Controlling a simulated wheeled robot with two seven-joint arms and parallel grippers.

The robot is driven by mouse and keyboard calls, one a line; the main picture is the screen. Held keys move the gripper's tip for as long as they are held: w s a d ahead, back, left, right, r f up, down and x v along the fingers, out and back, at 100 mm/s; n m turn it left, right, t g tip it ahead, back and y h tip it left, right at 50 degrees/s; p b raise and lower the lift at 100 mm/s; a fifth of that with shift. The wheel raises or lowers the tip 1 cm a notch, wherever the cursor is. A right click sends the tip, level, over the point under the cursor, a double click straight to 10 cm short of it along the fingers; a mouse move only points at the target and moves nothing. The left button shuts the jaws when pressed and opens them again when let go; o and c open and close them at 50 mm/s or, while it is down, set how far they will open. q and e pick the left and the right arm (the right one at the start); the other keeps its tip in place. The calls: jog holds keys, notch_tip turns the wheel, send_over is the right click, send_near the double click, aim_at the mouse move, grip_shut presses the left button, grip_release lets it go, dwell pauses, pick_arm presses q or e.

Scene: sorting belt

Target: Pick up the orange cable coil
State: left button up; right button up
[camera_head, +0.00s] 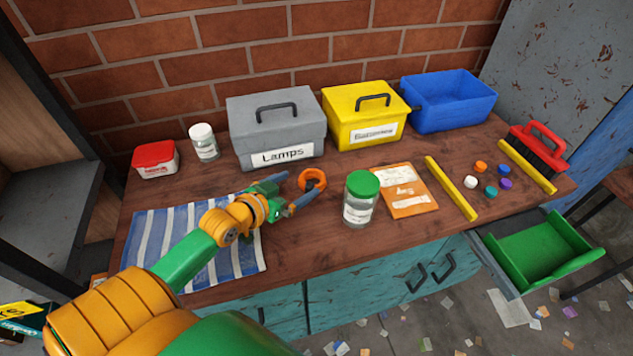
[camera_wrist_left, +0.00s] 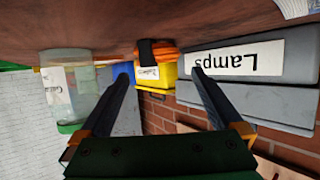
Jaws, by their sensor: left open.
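The orange cable coil (camera_head: 313,179) lies on the wooden table in front of the grey Lamps box. It also shows in the left wrist view (camera_wrist_left: 178,53), with a black band on it, upside down against the table. My left gripper (camera_head: 301,185) is open, its two fingers pointing toward the coil. In the left wrist view the fingertips (camera_wrist_left: 160,74) are apart with nothing held between them. The coil appears just ahead of the tips; whether they touch it I cannot tell. My right gripper is not in view.
Behind stand the grey Lamps box (camera_head: 277,130), a yellow box (camera_head: 365,118) and a blue bin (camera_head: 450,102). A green-lidded jar (camera_head: 360,200) stands right of the coil, beside an orange packet (camera_head: 406,190). A striped cloth (camera_head: 160,232) lies under my left arm.

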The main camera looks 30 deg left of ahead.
aim_at(307, 182)
pick_arm(q)
jog(key=x, duration=0.5)
jog(key=shift+w+d, duration=0.15)
jog(key=shift+w, duration=0.05)
jog(key=shift+s, duration=0.15)
jog(key=shift+c, duration=1.3)
jog(key=c, duration=1)
jog(key=shift+r, duration=0.55)
jog(key=r, duration=0.3)
jog(key=shift+s+r+p, duration=0.15)
jog(key=shift+s+p, duration=0.1)
jog(key=shift+p, duration=0.05)
jog(key=s+a+r, duration=0.1)
jog(key=s+r, duration=0.2)
jog(key=s, duration=0.1)
jog(key=s+a+r+p, duration=0.1)
jog(key=s+r, duration=0.1)
jog(key=s, duration=0.2)
jog(key=s+a+r, duration=0.1)
jog(key=s+r, duration=0.2)
jog(key=s, duration=0.2)
jog(key=shift+r+p, duration=0.35)
